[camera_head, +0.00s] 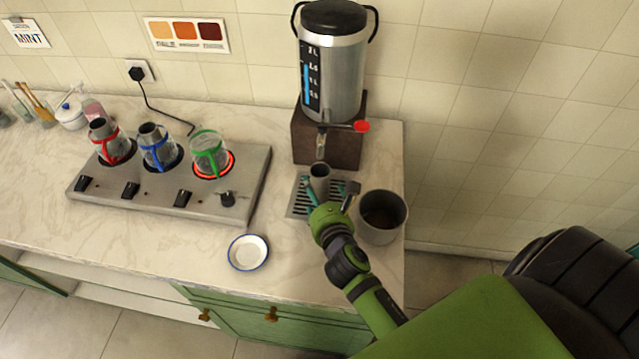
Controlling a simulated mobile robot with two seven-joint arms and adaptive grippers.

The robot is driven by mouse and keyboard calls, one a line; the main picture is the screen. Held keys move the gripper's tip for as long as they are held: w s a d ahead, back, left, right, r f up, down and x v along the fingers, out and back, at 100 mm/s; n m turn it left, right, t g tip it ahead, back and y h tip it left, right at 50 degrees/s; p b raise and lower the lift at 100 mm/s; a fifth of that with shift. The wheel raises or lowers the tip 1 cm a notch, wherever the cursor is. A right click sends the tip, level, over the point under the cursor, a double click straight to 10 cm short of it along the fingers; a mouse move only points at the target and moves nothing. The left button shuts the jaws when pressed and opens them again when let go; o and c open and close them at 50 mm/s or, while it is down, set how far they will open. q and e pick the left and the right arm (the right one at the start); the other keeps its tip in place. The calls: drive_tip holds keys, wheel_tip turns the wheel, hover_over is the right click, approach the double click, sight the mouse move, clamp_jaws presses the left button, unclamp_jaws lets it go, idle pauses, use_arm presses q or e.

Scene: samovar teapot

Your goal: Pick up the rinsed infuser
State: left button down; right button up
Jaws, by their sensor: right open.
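The infuser (319,173), a small grey metal cylinder with an open top, stands upright on the slatted drip tray (296,207) below the samovar's tap. My right gripper (330,190) is open and reaches in from the lower right, with its fingers around or just beside the infuser. I cannot tell whether they touch it. The gripper hides the infuser's lower part and some of the tray. My left gripper is not in view.
The samovar (345,75) stands behind on a brown base (345,150). A dark metal pot (382,217) stands close right of my gripper. A white dish (248,252) lies front left. A burner plate (225,198) holds three glass pots, its right burner glowing red.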

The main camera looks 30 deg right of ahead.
sight(318, 187)
drive_tip(key=x, duration=0.2)
drive_tip(key=shift+w+d+r+p, duration=0.2)
drive_tip(key=shift+w+d+p, duration=0.05)
drive_tip(key=shift+w+p, duration=0.15)
drive_tip(key=shift+f+x, duration=0.2)
drive_tip(key=shift+x, duration=0.9)
drive_tip(key=shift+s, duration=0.1)
drive_tip(key=c, duration=1.1)
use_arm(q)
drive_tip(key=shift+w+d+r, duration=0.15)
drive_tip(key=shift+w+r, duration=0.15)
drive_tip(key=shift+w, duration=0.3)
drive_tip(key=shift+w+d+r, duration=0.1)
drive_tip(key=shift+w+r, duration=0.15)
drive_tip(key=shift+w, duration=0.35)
use_arm(e)
drive_tip(key=shift+c, duration=0.8)
drive_tip(key=shift+r, duration=0.1)
